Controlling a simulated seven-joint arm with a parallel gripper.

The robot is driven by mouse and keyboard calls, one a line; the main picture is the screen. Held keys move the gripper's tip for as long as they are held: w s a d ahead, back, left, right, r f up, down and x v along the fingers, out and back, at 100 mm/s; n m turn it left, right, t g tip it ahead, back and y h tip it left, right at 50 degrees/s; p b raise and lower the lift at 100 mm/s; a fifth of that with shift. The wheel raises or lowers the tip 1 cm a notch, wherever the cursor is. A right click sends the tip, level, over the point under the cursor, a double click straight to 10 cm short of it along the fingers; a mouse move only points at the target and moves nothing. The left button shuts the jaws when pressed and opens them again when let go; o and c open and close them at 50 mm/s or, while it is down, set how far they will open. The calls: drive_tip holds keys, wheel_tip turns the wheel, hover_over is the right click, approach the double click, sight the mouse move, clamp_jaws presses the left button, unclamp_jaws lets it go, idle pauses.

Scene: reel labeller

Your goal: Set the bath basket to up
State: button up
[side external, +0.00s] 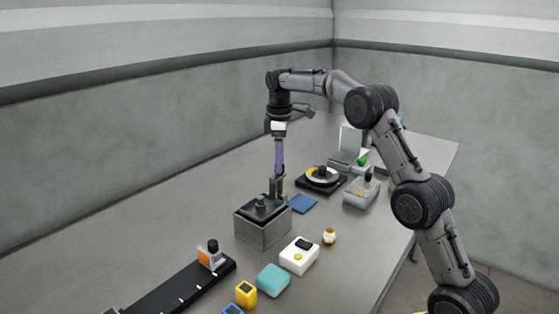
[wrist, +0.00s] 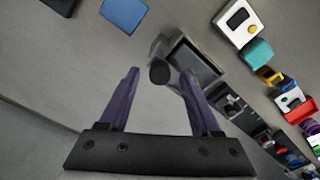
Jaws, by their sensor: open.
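The bath (side external: 262,226) is a grey metal box near the middle of the table; it also shows in the wrist view (wrist: 208,68). The dark basket (side external: 261,207) sits at its top opening. A dark upright post (side external: 277,188) stands at the bath's back edge. A round dark knob (wrist: 159,73) beside the bath lies between my fingertips in the wrist view. My gripper (side external: 279,174) has purple fingers, points down over the post and is open (wrist: 160,71). I cannot tell whether the fingers touch the knob; the basket's exact height is unclear.
A blue mat (side external: 303,204) lies right of the bath. A dark turntable (side external: 321,180) and a clear container (side external: 361,192) stand behind. A white box (side external: 299,256), a teal block (side external: 273,280) and a black rail (side external: 182,288) are in front. The table's left side is clear.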

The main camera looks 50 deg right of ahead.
drive_tip(key=shift+r, duration=3.55)
drive_tip(key=s+a+r+n+t, duration=0.1)
drive_tip(key=s+a+r, duration=0.2)
drive_tip(key=r, duration=0.3)
drive_tip(key=s+a+r+t, duration=0.1)
drive_tip(key=s+a+r, duration=0.3)
drive_tip(key=r, duration=0.1)
drive_tip(key=s+a+r+t, duration=0.1)
drive_tip(key=s+a+r, duration=0.15)
drive_tip(key=s, duration=0.25)
drive_tip(key=s+a+r, duration=0.1)
drive_tip(key=s+a, duration=0.2)
drive_tip(key=s, duration=0.2)
drive_tip(key=s+a+f+m+t, duration=0.1)
drive_tip(key=s+a+f, duration=0.1)
drive_tip(key=s+f, duration=0.35)
drive_tip(key=s+a+f+m+t, duration=0.1)
drive_tip(key=s+a+f+m, duration=0.1)
drive_tip(key=s, duration=0.6)
drive_tip(key=s+f+m, duration=0.4)
drive_tip(key=s+f, duration=0.1)
drive_tip(key=f, duration=0.6)
drive_tip(key=shift+a+f+m+t, duration=0.15)
drive_tip(key=shift+f+m+t, duration=0.15)
drive_tip(key=shift+f+m, duration=0.1)
